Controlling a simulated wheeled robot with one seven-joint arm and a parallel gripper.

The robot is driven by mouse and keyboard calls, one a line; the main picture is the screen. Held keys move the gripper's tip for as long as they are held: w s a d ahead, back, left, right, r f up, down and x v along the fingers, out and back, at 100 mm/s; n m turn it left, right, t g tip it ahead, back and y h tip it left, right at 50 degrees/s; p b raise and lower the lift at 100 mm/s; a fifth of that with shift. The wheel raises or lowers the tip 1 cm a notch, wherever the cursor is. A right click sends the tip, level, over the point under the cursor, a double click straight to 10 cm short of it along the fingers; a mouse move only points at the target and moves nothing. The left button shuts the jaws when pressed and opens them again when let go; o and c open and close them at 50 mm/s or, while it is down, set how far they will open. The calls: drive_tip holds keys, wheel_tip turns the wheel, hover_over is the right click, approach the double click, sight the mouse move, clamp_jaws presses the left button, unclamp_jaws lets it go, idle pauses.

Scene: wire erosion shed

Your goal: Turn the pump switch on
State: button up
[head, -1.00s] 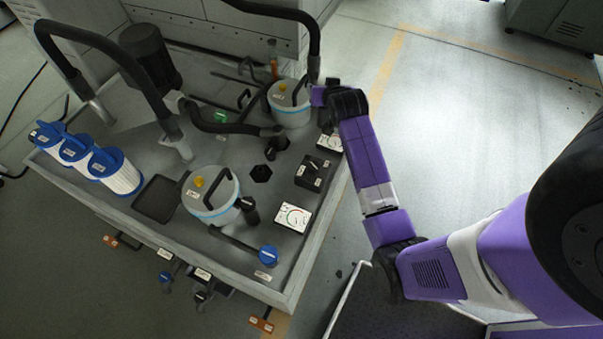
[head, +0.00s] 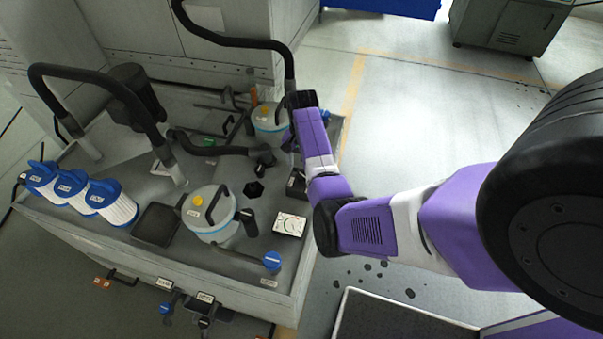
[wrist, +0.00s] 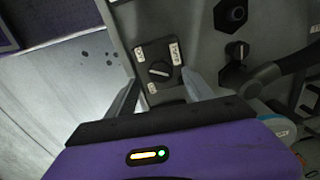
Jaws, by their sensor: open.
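The pump switch (wrist: 160,71) is a dark square box with a round rotary knob and small white labels around it, set on the grey bench top. The labels are too blurred to read. My gripper (wrist: 163,77) is open and empty, with one finger to each side of the knob in the wrist view; I cannot tell how close the fingertips are to it. In the head view the switch (head: 296,186) is partly hidden behind my arm, and my fingers cannot be made out.
A white gauge plate (head: 289,224) and a pale filter pot (head: 209,212) with a black handle stand nearer me. A second pot (head: 268,125) and a thick black hose (head: 235,42) are at the back. Open floor lies right of the bench.

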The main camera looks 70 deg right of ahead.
sight(302, 175)
drive_tip(key=shift+f, duration=2.1)
drive_tip(key=shift+c, duration=0.4)
clamp_jaws()
drive_tip(key=shift+d, duration=0.1)
drive_tip(key=shift+n, duration=0.4)
drive_tip(key=n+p, duration=0.2)
drive_tip(key=n, duration=0.3)
drive_tip(key=shift+r+n, duration=0.1)
drive_tip(key=shift+n, duration=0.2)
drive_tip(key=n+p, duration=0.1)
drive_tip(key=n, duration=0.4)
drive_tip(key=shift+n, duration=0.3)
